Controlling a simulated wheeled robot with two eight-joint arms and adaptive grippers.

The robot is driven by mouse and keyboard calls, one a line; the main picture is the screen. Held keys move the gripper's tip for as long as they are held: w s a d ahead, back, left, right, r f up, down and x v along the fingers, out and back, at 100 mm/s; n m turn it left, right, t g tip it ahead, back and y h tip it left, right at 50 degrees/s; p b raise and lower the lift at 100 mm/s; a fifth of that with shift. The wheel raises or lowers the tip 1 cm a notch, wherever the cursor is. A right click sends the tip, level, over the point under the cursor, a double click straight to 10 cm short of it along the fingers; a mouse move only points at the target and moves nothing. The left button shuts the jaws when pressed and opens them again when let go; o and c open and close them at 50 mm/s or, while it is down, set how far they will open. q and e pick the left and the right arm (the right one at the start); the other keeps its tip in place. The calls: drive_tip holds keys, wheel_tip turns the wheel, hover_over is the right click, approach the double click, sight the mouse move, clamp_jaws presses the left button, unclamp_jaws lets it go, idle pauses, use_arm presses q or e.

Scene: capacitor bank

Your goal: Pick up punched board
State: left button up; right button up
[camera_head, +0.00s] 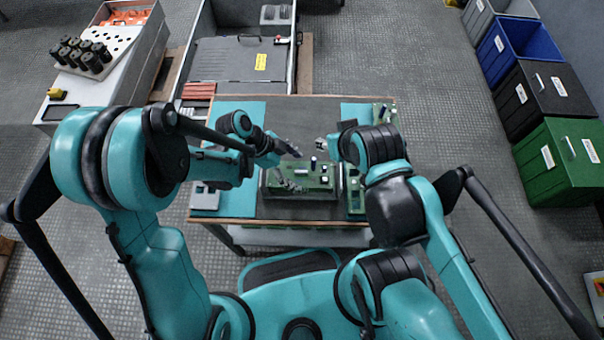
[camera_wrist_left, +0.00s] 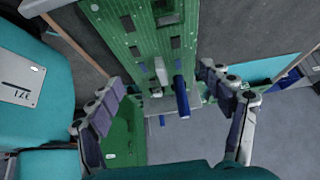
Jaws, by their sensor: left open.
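A green board with dark rectangular openings or parts, which I take for the punched board (camera_head: 302,177), sits at the front middle of the worktable. In the left wrist view this board (camera_wrist_left: 128,45) runs up from the centre, with a white and a blue cylinder standing near its near end. My left gripper (camera_head: 288,150) is above the board's far side in the head view. In the left wrist view its fingers (camera_wrist_left: 160,98) are spread on either side of the board's near end, holding nothing. My right gripper (camera_head: 323,145) is small and partly hidden by its arm.
The worktable (camera_head: 270,108) has a teal mat (camera_head: 240,107) at left and more green boards (camera_head: 355,190) at right. A grey plate (camera_head: 205,197) lies at front left. Bins (camera_head: 555,165) line the right; a cart with black cylinders (camera_head: 85,55) stands back left.

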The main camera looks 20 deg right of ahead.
sight(299, 171)
use_arm(q)
drive_tip(key=b+x, duration=0.1)
drive_tip(key=x, duration=0.2)
drive_tip(key=shift+d+f, duration=0.1)
drive_tip(key=shift+f, duration=0.05)
drive_tip(key=c, duration=0.9)
drive_tip(key=shift+r, duration=0.25)
